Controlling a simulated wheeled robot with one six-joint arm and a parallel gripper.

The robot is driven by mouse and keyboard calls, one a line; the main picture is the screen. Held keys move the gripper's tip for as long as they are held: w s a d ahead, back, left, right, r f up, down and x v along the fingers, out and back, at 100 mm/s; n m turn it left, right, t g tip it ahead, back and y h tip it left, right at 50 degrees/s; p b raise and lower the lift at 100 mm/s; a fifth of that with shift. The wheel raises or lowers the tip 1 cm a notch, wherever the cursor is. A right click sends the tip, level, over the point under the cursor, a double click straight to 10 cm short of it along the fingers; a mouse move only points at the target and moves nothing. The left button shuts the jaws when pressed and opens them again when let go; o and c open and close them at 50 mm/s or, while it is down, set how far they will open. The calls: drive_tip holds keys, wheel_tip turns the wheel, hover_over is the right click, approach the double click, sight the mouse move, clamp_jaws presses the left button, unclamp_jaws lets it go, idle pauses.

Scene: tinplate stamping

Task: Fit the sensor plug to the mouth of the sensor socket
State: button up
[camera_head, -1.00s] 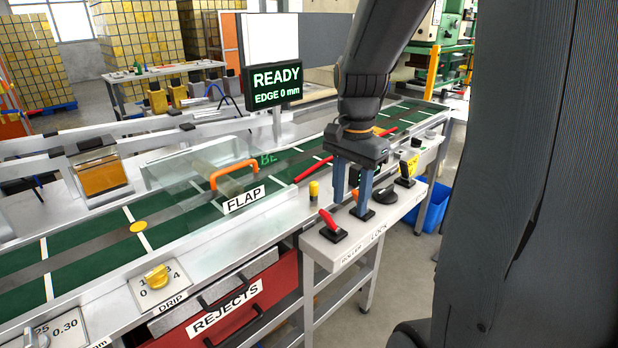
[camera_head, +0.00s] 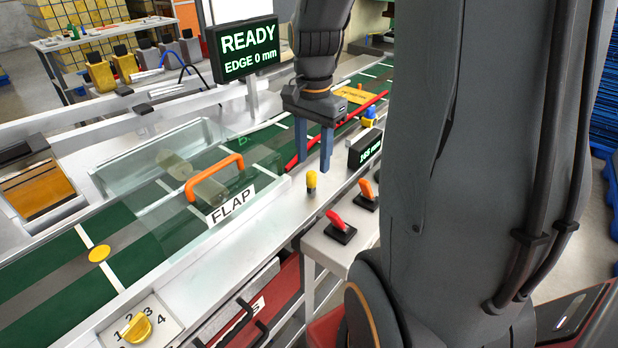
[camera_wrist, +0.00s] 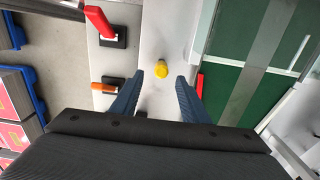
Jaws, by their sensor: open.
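A small upright piece with a yellow top and a dark lower part (camera_head: 311,184), which looks like the sensor plug, stands on the pale ledge in front of the flap. In the wrist view its yellow top (camera_wrist: 161,70) lies just beyond and between my fingertips. My gripper (camera_head: 313,172) is open and empty, with blue fingers pointing down near it. I see no contact between them. The wrist view shows my gripper (camera_wrist: 161,79) with a finger on either side. I cannot make out the sensor socket for certain.
A red lever (camera_head: 340,224) and an orange lever (camera_head: 367,192) stand on the panel at the right. A small display (camera_head: 366,146) is behind them. The clear flap with an orange handle (camera_head: 212,174) covers part of the green belt (camera_head: 52,262).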

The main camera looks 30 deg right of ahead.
sight(312, 172)
drive_tip(key=shift+a+f+p, duration=0.15)
drive_tip(key=shift+f+p, duration=0.15)
drive_tip(key=shift+f, duration=1.05)
drive_tip(key=shift+a+f+p, duration=0.1)
drive_tip(key=shift+f+p, duration=0.15)
drive_tip(key=shift+f, duration=1.05)
clamp_jaws()
drive_tip(key=shift+r, duration=0.15)
